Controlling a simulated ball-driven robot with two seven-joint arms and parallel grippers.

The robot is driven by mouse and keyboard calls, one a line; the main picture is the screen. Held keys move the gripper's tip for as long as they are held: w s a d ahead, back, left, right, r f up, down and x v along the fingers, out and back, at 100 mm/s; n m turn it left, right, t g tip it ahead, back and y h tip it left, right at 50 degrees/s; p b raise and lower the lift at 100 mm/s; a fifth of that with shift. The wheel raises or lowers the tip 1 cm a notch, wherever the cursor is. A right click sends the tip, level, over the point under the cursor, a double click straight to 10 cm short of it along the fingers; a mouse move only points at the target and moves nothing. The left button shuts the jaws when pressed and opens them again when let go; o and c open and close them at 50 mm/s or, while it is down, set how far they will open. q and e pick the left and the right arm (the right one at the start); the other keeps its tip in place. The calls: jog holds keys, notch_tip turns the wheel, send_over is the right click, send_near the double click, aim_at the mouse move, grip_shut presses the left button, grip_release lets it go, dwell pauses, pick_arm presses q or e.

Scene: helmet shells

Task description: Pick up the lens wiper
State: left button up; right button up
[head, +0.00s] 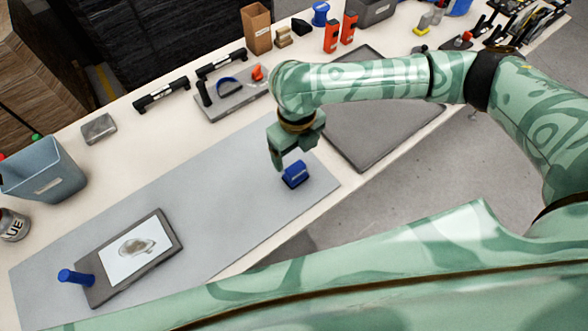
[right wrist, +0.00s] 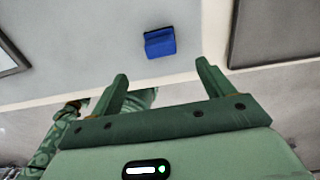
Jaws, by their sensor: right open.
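A small blue block with a dark part, which looks like the lens wiper (head: 296,175), lies near the right end of the long grey mat (head: 215,190). My right gripper (head: 289,157) is open and empty, pointing down just above and behind the block in the head view. In the right wrist view, the blue block (right wrist: 160,42) lies beyond the gap between the open fingers (right wrist: 162,72), apart from them. My left gripper is not in view.
A dark grey mat (head: 375,130) lies right of the block. A framed panel (head: 130,258) with a blue-handled tool (head: 75,277) lies at the left. A blue-grey bin (head: 45,170) stands far left. The grey mat's middle is clear.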

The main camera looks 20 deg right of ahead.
aim_at(294, 165)
notch_tip(294, 165, down, 6)
jog(key=shift+w+r+b, duration=0.1)
jog(key=shift+w+b, duration=0.05)
jog(key=shift+b, duration=0.55)
jog(key=shift+f, duration=0.35)
jog(key=f, duration=0.1)
jog(key=f+b, duration=0.1)
jog(key=f, duration=0.1)
jog(key=f+b, duration=0.1)
jog(key=f, duration=0.1)
jog(key=shift+w+a, duration=0.1)
jog(key=shift+w, duration=0.3)
jog(key=shift+c, duration=0.7)
jog(key=c, duration=0.9)
